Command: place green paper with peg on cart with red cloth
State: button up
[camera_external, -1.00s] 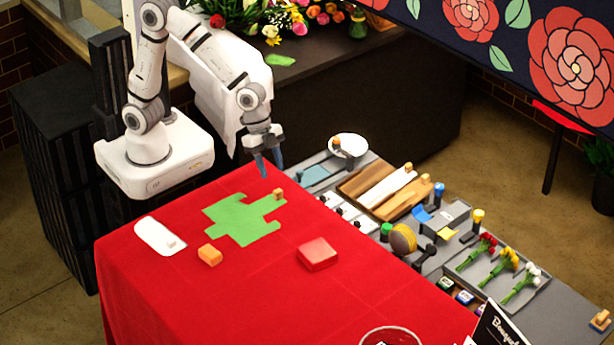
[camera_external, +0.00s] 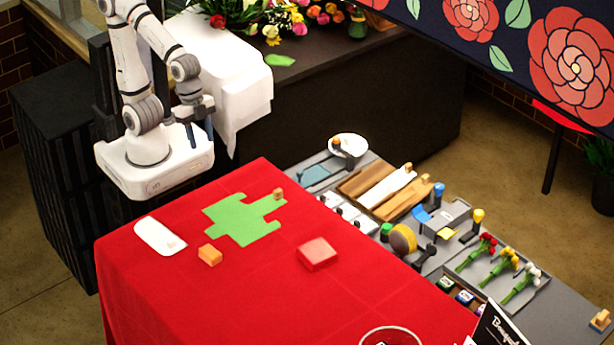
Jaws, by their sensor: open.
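The green paper (camera_external: 243,220) lies flat on the red cloth (camera_external: 160,295) that covers the cart. It has a cross-like outline. A small orange-brown peg (camera_external: 278,194) stands at its upper right edge. My gripper (camera_external: 192,138) is raised near my base, up and to the left of the paper, well clear of it. It is open and empty, though its fingers show small and dark.
A grey tray station with tools and flowers (camera_external: 510,270) stands at the right. A dark counter (camera_external: 370,95) is behind.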

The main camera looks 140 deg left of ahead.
jog(key=s+d+f, duration=0.1)
jog(key=s+d, duration=0.1)
jog(key=s, duration=0.5)
jog(key=shift+d, duration=0.4)
